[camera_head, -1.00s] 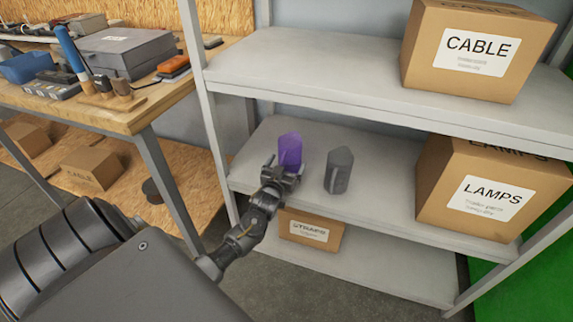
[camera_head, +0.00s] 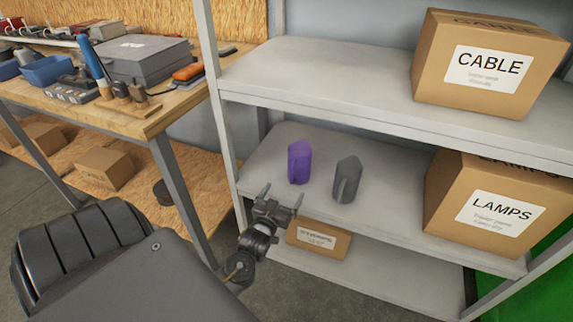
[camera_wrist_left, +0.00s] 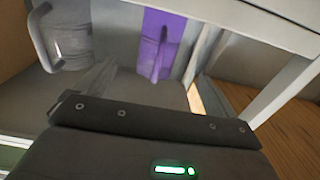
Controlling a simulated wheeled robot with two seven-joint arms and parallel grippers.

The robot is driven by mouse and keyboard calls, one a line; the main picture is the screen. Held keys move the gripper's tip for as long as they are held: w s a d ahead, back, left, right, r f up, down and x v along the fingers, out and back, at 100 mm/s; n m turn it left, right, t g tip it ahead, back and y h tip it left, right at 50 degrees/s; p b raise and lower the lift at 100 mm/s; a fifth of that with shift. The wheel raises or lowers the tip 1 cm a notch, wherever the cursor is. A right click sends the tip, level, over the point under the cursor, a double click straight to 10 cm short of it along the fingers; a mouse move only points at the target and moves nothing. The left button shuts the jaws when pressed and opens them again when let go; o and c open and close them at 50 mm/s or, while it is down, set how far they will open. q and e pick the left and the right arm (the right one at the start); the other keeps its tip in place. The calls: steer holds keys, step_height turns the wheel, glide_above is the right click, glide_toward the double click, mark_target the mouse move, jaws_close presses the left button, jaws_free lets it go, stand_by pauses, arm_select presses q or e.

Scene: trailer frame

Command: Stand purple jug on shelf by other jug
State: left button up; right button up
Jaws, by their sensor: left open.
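The purple jug (camera_head: 300,162) stands upright on the middle shelf (camera_head: 262,172), to the left of the dark grey jug (camera_head: 346,180), with a small gap between them. My left gripper (camera_head: 280,194) is open and empty at the front edge of the middle shelf, in front of the purple jug and apart from it. In the left wrist view the purple jug (camera_wrist_left: 162,45) shows ahead between the fingers, its handle toward the camera, and the grey jug (camera_wrist_left: 68,38) is at the left. My right gripper is not in view.
A LAMPS box (camera_head: 495,205) fills the right of the middle shelf. A CABLE box (camera_head: 490,65) sits on the top shelf (camera_head: 330,85). A shelf post (camera_head: 215,100) stands left of the gripper. A smaller box (camera_head: 318,240) lies below. A workbench (camera_head: 130,118) with tools is at left.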

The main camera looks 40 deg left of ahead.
arm_select(q)
steer(key=s+d+f+m+g+h, duration=0.3)
steer(key=s+d+f+g+h, duration=0.3)
steer(key=s+d+f, duration=0.45)
steer(key=s+d+f+m+g, duration=0.1)
steer(key=s+d+f+g, duration=0.1)
steer(key=s, duration=0.4)
steer(key=s+d+f+m+g, duration=0.1)
steer(key=s+d+f+g, duration=0.1)
steer(key=s+d+g, duration=0.2)
steer(key=s+g, duration=0.1)
steer(key=s, duration=0.2)
steer(key=shift+s+d+m+g, duration=0.15)
steer(key=shift+d+m+g, duration=0.25)
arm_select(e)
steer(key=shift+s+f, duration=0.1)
